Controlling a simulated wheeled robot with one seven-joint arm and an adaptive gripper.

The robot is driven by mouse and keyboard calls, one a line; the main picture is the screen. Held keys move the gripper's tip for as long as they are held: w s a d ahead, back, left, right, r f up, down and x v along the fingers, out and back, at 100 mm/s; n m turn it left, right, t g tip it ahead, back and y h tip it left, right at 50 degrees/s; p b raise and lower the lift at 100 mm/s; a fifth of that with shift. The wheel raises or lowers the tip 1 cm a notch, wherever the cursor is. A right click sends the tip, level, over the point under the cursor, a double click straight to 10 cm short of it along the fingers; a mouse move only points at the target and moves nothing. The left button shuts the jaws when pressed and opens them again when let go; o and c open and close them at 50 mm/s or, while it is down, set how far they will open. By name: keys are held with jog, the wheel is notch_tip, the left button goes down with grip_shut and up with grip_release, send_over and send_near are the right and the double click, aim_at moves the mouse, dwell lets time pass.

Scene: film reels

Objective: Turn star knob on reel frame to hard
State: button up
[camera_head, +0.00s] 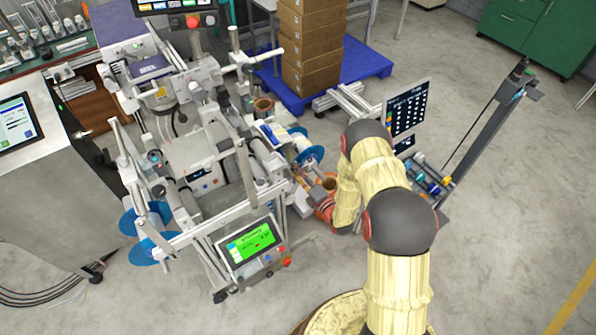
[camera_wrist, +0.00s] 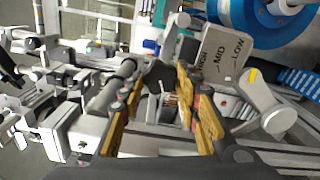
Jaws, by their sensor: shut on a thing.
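The black star knob (camera_wrist: 159,75) shows in the wrist view, in front of the grey reel frame. My gripper (camera_wrist: 160,86) has its yellow-padded fingers on either side of the knob and is shut on it. A grey plate (camera_wrist: 226,75) beside the knob reads HIGH, MID and LOW; no word "hard" shows. The pointer of the knob cannot be made out. In the head view the reel frame (camera_head: 252,196) stands left of my arm; the knob cannot be picked out there.
A blue reel (camera_wrist: 262,22) sits close beside the label plate. A green-lit screen (camera_head: 251,242) stands at the machine's front. Cardboard boxes (camera_head: 311,45) stand on a blue pallet (camera_head: 366,62) behind. A tall post (camera_head: 485,135) stands right of my arm. Floor at front right is clear.

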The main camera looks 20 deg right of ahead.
jog(key=shift+d+m, duration=0.1)
jog(key=shift+m, duration=1.8)
jog(key=o, duration=1.1)
jog(key=shift+o, duration=0.3)
jog(key=v, duration=1.2)
